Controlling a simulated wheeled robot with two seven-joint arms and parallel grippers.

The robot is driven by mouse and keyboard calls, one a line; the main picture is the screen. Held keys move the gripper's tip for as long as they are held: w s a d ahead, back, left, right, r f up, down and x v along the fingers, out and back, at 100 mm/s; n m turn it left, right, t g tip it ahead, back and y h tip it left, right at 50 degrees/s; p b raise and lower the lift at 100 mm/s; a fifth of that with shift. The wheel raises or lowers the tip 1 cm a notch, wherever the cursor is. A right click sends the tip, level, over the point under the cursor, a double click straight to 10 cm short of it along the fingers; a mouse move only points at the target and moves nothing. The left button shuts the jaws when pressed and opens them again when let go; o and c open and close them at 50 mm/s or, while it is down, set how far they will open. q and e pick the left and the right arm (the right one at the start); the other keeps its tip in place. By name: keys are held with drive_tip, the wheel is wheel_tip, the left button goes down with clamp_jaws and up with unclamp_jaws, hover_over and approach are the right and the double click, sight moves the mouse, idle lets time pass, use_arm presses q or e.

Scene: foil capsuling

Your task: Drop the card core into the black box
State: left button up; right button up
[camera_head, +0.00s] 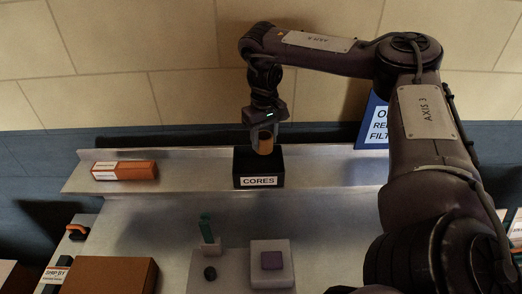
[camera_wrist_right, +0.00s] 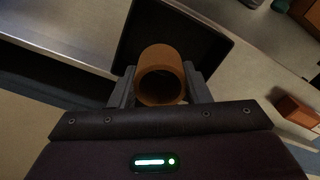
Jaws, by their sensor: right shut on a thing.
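The card core (camera_head: 265,143) is a short brown tube. My right gripper (camera_head: 264,130) is shut on it and holds it at the mouth of the black box (camera_head: 245,166), which carries a "CORES" label. In the right wrist view the hollow core (camera_wrist_right: 161,76) sits between the two fingers of the gripper (camera_wrist_right: 160,88), with the dark inside of the black box (camera_wrist_right: 205,35) beyond it. I cannot tell whether the core's lower end is below the rim. My left gripper is not in view.
The box stands on a metal shelf (camera_head: 330,170) against the wall. An orange-brown carton (camera_head: 135,170) lies on the shelf at left. A blue sign (camera_head: 374,123) stands at right.

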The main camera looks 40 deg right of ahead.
drive_tip(key=shift+f, duration=0.2)
drive_tip(key=o, duration=1)
drive_tip(key=shift+r, duration=3.9)
